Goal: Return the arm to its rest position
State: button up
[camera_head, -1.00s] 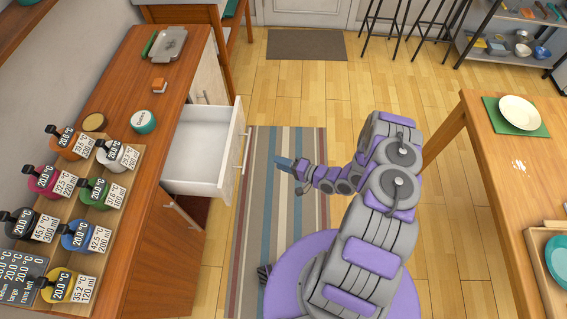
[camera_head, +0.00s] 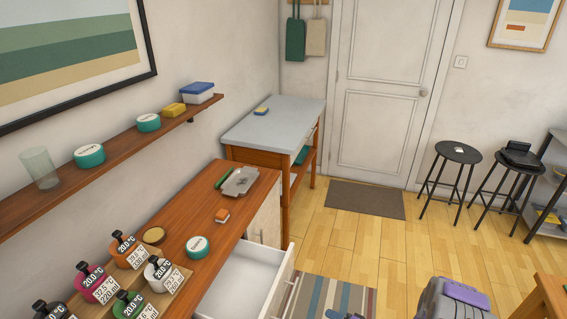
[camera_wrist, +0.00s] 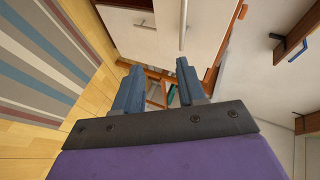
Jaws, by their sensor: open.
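My gripper (camera_wrist: 157,90) shows in the wrist view with its two blue-grey fingers apart and nothing between them. It points toward the wooden cabinet with pale fronts (camera_wrist: 150,35), with no contact visible. In the head view only the top of my purple and grey arm shows at the bottom edge, and most of the arm is out of frame.
An open white drawer (camera_head: 245,280) juts from the wooden counter (camera_head: 178,205) at the lower left. A striped rug (camera_head: 335,295) lies beside it. A table corner (camera_head: 545,300) is at the lower right. Black stools (camera_head: 456,153) stand near the door (camera_head: 385,95). The middle floor is clear.

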jog(key=w+d+r+n+g+h, duration=0.25)
jog(key=w+d+r+h, duration=0.25)
jog(key=d+r+h, duration=0.5)
jog(key=s+d+r+g+h, duration=0.1)
jog(key=s+d+r, duration=0.15)
jog(key=r, duration=0.65)
jog(key=s+d+r+g+h, duration=0.1)
jog(key=s+r, duration=0.3)
jog(key=r, duration=0.4)
jog(key=s+a+r+n+g+y, duration=0.1)
jog(key=s+a+r, duration=0.4)
jog(key=s, duration=0.6)
jog(key=s+a+r+n+g, duration=0.1)
jog(key=s+a+r+g, duration=0.2)
jog(key=s, duration=0.9)
jog(key=s+a+r+n+g+y, duration=0.1)
jog(key=s+a+r+g, duration=0.1)
jog(key=s+a+r, duration=0.6)
jog(key=s+a, duration=0.2)
jog(key=s, duration=0.2)
jog(key=shift+a+g+y, duration=0.3)
jog(key=shift+g, duration=0.05)
